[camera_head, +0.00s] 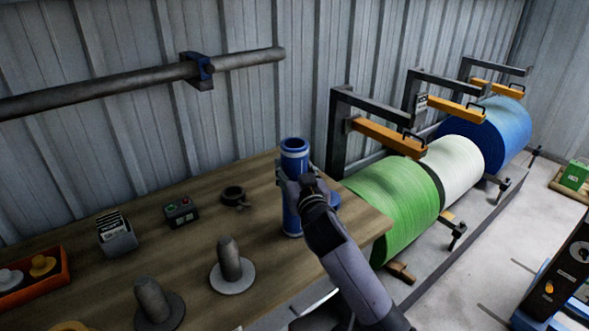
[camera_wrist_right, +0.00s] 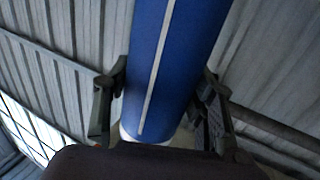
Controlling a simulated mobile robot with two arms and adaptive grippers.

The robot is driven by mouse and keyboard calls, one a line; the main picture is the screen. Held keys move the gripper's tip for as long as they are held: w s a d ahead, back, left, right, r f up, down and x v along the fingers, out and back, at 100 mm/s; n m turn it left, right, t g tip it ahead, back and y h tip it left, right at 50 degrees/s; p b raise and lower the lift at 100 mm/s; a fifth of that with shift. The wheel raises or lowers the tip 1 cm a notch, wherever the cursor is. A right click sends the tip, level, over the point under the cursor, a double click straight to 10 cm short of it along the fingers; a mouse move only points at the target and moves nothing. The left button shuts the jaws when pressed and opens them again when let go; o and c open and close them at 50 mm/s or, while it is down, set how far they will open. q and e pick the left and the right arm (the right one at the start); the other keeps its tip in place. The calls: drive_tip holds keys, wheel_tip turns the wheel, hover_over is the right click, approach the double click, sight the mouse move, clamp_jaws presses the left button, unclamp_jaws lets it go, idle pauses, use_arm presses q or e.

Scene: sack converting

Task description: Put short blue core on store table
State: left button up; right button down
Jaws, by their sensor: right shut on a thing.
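A blue core (camera_head: 292,215), a tube with a pale band near its open top, stands upright over the right part of the wooden table (camera_head: 190,285). My right gripper (camera_head: 288,180) is shut on its upper part. In the right wrist view the blue core (camera_wrist_right: 172,60), with a white stripe along it, runs between the two fingers of my right gripper (camera_wrist_right: 163,98). I cannot tell whether its lower end touches the table. My left gripper is not in view.
Two grey pegs on round bases (camera_head: 231,262) (camera_head: 152,302) stand at the table's front. A black ring (camera_head: 233,195), a button box (camera_head: 181,212), a card holder (camera_head: 117,235) and an orange tray (camera_head: 45,290) lie left. Green, white and blue rolls (camera_head: 395,205) stand right.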

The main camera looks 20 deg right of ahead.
drive_tip(key=c, duration=0.7)
unclamp_jaws()
drive_tip(key=shift+r, duration=0.1)
drive_tip(key=shift+s, duration=0.3)
drive_tip(key=s+b, duration=0.1)
drive_tip(key=s, duration=1)
drive_tip(key=shift+s+a, duration=0.25)
